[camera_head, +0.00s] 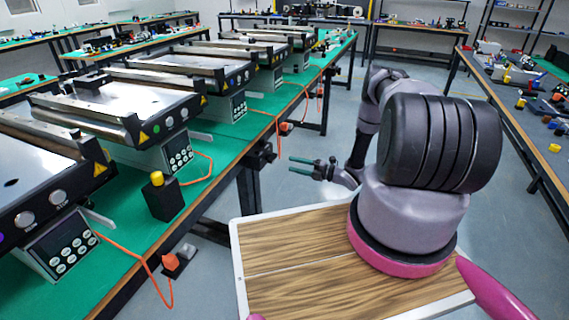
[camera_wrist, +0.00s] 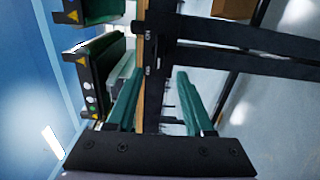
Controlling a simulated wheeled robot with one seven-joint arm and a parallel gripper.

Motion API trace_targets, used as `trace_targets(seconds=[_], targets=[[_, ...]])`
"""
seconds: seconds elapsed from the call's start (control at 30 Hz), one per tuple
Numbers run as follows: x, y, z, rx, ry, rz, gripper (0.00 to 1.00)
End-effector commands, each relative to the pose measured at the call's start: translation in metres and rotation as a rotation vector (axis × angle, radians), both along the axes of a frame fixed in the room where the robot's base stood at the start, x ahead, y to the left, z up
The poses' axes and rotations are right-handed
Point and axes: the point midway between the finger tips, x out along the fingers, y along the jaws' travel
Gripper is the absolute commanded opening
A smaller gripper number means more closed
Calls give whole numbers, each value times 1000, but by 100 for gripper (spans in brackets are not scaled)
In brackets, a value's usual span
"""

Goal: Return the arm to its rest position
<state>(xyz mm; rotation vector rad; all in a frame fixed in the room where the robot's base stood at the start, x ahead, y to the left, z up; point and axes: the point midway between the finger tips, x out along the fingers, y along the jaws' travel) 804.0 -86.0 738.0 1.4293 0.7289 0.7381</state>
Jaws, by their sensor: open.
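My gripper (camera_head: 307,168) is beyond the front-left of my wooden-topped base in the head view, out over the aisle floor. Its two green fingers point left, toward the conveyor table (camera_head: 222,150), and it is apart from the table edge. In the wrist view my gripper (camera_wrist: 157,90) shows its green fingers spread wide with nothing held between them. Behind the fingers are the table's dark frame (camera_wrist: 160,60) and a conveyor on its top. My arm is folded above my base, with its elbow to the right.
Several mini conveyors (camera_head: 135,98) stand on the green-topped table at left. A black box with a yellow button (camera_head: 163,195) and orange cables (camera_head: 140,258) sit near its front edge. A cluttered table (camera_head: 510,85) stands at right. The aisle floor between is clear.

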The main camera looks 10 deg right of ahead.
Motion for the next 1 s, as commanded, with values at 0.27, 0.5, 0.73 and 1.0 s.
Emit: trace_targets(seconds=[0.27, 0.5, 0.73, 1.0], targets=[[-11, -15, 0, 0, 0, 0, 52], [-11, -15, 0, 0, 0, 0, 52], [2, -19, 10, -12, 16, -16, 52], [93, -53, 106, -74, 212, -218, 52]])
